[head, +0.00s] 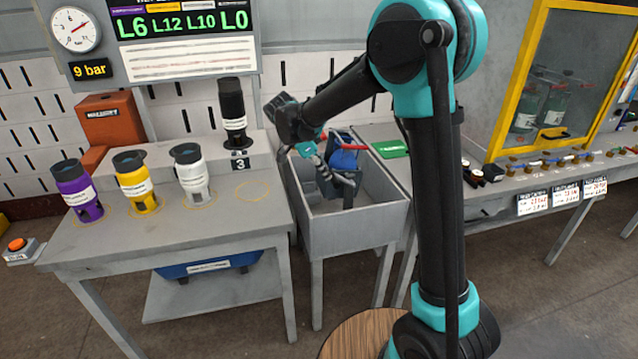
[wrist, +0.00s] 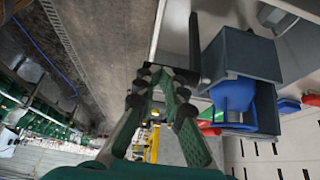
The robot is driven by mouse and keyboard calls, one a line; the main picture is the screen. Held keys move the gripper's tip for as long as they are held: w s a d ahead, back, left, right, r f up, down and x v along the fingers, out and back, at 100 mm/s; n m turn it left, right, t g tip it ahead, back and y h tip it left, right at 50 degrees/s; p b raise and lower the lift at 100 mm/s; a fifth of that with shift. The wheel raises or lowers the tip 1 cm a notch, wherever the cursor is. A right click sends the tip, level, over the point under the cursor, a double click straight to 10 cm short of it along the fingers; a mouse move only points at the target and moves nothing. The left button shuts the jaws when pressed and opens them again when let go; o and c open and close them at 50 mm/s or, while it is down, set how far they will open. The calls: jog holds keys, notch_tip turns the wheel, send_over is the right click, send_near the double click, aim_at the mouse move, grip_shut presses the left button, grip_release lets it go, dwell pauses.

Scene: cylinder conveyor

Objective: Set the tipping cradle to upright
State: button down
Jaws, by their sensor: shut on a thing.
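The tipping cradle (head: 325,182) is a dark blue-grey box-like holder inside the grey open-topped bin (head: 350,229), right of the table. A blue cylinder (head: 343,160) sits in it and shows also in the wrist view (wrist: 232,94). The cradle looks tilted in the head view; its exact angle is hard to tell. The contact is partly hidden.
Purple (head: 78,192), yellow (head: 134,182), white (head: 190,174) and black (head: 232,113) cylinders stand on the left table (head: 120,250). The bin's walls closely surround the cradle. A yellow-framed cabinet (head: 507,85) stands right.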

jog(key=s+a+f, duration=0.1)
jog(key=s+a, duration=0.1)
jog(key=a, duration=0.7)
jog(key=shift+s+f, duration=0.15)
jog(key=shift+s, duration=0.15)
jog(key=shift+a, duration=0.1)
